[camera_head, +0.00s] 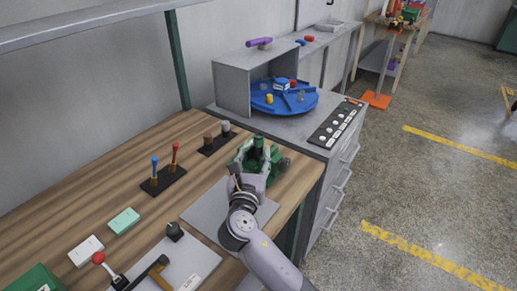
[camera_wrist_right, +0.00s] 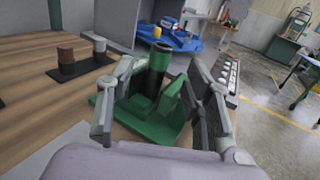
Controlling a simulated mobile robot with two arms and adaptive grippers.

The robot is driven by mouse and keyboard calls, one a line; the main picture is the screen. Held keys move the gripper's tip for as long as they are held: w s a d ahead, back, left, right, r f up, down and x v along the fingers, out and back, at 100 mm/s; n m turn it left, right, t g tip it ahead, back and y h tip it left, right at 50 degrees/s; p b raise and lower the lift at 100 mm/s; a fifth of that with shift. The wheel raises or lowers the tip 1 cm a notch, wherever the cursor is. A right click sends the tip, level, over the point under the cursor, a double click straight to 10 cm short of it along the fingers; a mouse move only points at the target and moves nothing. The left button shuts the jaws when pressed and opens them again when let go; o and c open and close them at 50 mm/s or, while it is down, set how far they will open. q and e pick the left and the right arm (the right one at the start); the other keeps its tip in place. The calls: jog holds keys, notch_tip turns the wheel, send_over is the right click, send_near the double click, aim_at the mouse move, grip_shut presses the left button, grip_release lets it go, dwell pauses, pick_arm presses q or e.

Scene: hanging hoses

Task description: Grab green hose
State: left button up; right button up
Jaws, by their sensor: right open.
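A green upright cylinder with dark bands, which looks like the green hose (camera_wrist_right: 157,72), stands in a green holder (camera_wrist_right: 150,128) on the wooden table. In the head view the green hose (camera_head: 257,147) is near the table's right end, partly hidden by my right gripper. My right gripper (camera_head: 254,166) is open, reaching in low from the near side. In the right wrist view its two fingers (camera_wrist_right: 160,100) stand on either side of the hose and part of the holder, with gaps visible beside the hose. I cannot tell whether they touch the holder. My left gripper is not in view.
A black block with two short cylinders (camera_head: 217,139) stands left of the hose, and another with blue and red handles (camera_head: 163,176) further left. A grey cabinet with a blue round tray (camera_head: 288,101) stands behind. A grey plate (camera_head: 207,211) lies under my arm. Floor on the right is free.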

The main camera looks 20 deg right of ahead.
aim_at(258, 140)
jog(key=x, duration=0.3)
jog(key=shift+w+d, duration=0.25)
jog(key=shift+w, duration=0.2)
jog(key=shift+w+d+r, duration=0.1)
jog(key=shift+w+d, duration=0.1)
jog(key=shift+w, duration=0.15)
jog(key=x, duration=0.3)
jog(key=shift+w+d, duration=0.15)
jog(key=shift+w, duration=0.1)
jog(key=shift+w+d, duration=0.15)
jog(key=shift+w, duration=0.2)
jog(key=shift+c, duration=0.8)
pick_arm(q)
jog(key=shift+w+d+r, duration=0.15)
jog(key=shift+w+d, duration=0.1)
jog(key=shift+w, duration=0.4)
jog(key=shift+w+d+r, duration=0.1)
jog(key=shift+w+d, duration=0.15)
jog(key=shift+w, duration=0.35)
pick_arm(e)
grip_shut()
